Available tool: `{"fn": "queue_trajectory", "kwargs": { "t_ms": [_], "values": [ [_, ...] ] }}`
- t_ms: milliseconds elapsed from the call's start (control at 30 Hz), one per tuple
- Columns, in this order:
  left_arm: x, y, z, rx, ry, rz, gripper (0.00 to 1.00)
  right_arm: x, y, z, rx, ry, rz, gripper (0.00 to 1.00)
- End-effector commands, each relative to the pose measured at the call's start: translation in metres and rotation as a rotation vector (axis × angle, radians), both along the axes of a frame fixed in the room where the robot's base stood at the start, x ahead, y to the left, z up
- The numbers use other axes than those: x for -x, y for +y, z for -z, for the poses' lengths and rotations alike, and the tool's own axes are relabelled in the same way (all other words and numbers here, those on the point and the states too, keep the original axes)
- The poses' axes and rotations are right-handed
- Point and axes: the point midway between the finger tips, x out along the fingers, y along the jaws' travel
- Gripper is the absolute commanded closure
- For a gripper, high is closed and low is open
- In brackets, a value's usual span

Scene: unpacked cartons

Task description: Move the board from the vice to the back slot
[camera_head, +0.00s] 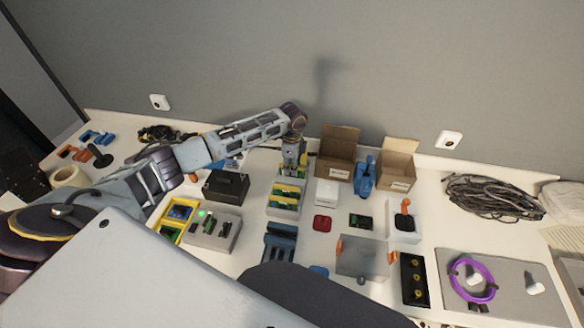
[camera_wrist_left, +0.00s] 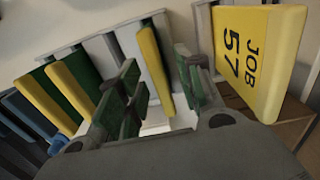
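My left gripper (camera_head: 290,172) points down at the back end of the light grey slotted rack (camera_head: 279,216). In the left wrist view its two green-padded fingers (camera_wrist_left: 157,88) stand apart, on either side of a yellow-edged board (camera_wrist_left: 155,72) upright at the rack's back end. Gaps show between fingers and board. Two more yellow-edged green boards (camera_wrist_left: 62,92) stand in the rack further forward. The dark blue vice (camera_head: 280,243) is in front of the rack, and no board shows in it. My right gripper is not in view.
A yellow JOB 57 card (camera_wrist_left: 262,50) stands close beside the fingers. Open cartons (camera_head: 338,165) are right of the rack, with a blue tool (camera_head: 365,176) beside them. A black box (camera_head: 226,185) is at the left. A grey fixture (camera_head: 212,230) lies left of the vice.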

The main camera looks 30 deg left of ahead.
Motion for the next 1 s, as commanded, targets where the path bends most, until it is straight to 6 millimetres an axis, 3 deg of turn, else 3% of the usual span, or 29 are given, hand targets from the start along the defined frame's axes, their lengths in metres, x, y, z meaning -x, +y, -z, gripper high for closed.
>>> {"fn": "queue_trajectory", "kwargs": {
  "t_ms": [600, 800, 1000],
  "values": [
    [-0.001, 0.0, -0.085, 0.0, -0.002, -0.001, 0.64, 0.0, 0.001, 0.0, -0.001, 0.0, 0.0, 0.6],
    [0.0, 0.0, -0.103, 0.0, 0.0, 0.0, 0.64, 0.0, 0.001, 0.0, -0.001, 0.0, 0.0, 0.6],
    [0.0, 0.0, -0.109, 0.0, 0.001, -0.001, 0.64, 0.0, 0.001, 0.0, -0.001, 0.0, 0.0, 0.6]
  ]
}}
